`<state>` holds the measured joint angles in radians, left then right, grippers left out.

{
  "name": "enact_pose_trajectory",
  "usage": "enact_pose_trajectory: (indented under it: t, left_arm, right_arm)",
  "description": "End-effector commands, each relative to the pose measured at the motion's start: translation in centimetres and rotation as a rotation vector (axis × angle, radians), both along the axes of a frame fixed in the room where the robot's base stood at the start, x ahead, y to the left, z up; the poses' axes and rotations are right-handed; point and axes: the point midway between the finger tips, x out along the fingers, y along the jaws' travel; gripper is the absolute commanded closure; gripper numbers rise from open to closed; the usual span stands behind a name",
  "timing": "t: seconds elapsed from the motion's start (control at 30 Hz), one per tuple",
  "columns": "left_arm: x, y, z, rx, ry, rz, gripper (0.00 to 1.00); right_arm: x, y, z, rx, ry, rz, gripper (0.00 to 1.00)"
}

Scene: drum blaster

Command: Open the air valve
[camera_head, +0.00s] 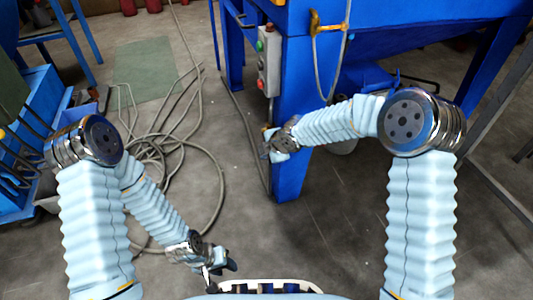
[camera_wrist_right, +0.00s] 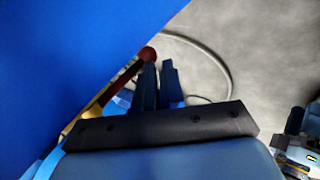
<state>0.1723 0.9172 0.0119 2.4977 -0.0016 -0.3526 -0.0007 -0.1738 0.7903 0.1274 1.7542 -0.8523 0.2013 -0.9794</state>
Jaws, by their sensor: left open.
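A red-tipped lever (camera_wrist_right: 147,55) on a brass-coloured fitting (camera_wrist_right: 88,117) shows in the right wrist view, beside the blue panel. It looks like the air valve. My right gripper (camera_wrist_right: 160,80) has its dark fingers just right of the red tip, with a narrow gap between them. I cannot tell whether they touch the lever. In the head view my right gripper (camera_head: 270,148) is at the blue cabinet leg, and the valve is hidden there. My left gripper (camera_head: 222,270) is open and empty low in the middle, above my base.
The blue cabinet (camera_head: 400,25) stands ahead with a grey button box (camera_head: 268,62) on its leg. A grey hose (camera_head: 190,125) lies coiled on the floor left of centre. A blue rack (camera_head: 40,100) stands at the left. Floor at front right is clear.

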Motion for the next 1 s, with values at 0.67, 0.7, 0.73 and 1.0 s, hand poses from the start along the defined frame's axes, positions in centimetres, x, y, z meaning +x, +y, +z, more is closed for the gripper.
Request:
enact_pose_trajectory:
  t: [0.67, 0.7, 0.73, 1.0]
  left_arm:
    - [0.0, 0.0, -0.2, 0.000, 0.000, 0.000, 0.57]
    - [0.0, 0.0, -0.2, 0.000, 0.000, 0.000, 0.57]
    - [0.0, 0.0, -0.1, 0.000, 0.000, 0.000, 0.57]
    - [0.0, 0.0, 0.9, 0.000, 0.000, 0.000, 0.57]
  right_arm:
    - [-0.3, -0.1, -1.2, -0.009, 0.022, -0.001, 1.00]
    - [-0.3, -0.1, -1.2, -0.010, 0.021, -0.001, 1.00]
    - [-0.3, -0.1, -1.2, -0.010, 0.021, -0.001, 1.00]
    - [-0.2, -0.1, 0.2, -0.008, 0.018, 0.000, 1.00]
